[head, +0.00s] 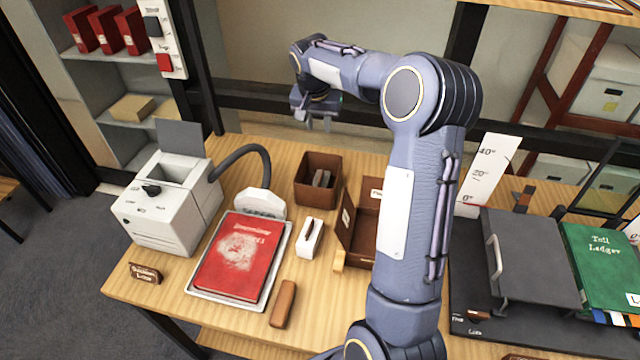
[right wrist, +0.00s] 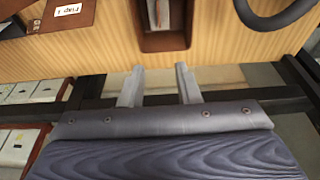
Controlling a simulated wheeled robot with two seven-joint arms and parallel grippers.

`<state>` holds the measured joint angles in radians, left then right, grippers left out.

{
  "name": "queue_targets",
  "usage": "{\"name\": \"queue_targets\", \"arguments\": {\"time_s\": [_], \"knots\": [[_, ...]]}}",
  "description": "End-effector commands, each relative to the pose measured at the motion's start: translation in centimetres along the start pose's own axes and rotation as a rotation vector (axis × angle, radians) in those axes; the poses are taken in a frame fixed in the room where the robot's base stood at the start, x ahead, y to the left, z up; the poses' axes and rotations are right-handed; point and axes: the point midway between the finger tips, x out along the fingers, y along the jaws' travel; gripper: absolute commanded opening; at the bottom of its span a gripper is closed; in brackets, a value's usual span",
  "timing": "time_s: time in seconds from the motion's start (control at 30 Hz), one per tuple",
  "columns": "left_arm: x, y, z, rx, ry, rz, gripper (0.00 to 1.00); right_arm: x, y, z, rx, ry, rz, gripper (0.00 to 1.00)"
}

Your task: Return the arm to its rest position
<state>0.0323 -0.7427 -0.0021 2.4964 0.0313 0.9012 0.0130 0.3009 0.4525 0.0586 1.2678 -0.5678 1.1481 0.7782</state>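My right arm (head: 410,220) rises from the bottom of the head view, across the table, and bends left at its elbow. My right gripper (head: 316,120) hangs beyond the table's back edge, above and behind a small brown box. In the right wrist view its two fingers (right wrist: 159,75) stand apart with nothing between them. Past the fingertips that view shows the wooden table edge and the brown box (right wrist: 164,40). My left gripper is not in view.
The wooden table (head: 150,292) holds a white machine (head: 160,215) with a dark hose, a dusty red book (head: 240,258) on a tray, an open brown box (head: 355,245) partly behind my arm, and a green ledger (head: 605,265). A dark rail runs behind the table.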

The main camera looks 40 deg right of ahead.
Motion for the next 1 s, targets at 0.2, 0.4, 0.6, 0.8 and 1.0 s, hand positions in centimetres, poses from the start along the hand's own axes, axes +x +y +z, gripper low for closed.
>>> {"name": "queue_targets", "arguments": {"time_s": [0.2,0.4,0.6,0.8,1.0], "knots": [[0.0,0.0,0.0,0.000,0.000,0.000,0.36,0.0,0.0,0.0,0.000,0.000,0.000,0.30],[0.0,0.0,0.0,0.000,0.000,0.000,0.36,-0.1,0.0,0.1,-0.002,-0.001,-0.002,0.30],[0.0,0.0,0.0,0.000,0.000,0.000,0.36,-4.2,0.8,4.0,-0.098,-0.009,-0.084,0.30],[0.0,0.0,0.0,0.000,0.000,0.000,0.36,-10.2,3.5,14.5,-0.309,-0.022,-0.273,0.30],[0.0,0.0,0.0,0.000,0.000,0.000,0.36,-12.0,6.6,26.1,-0.496,-0.008,-0.471,0.30]]}}
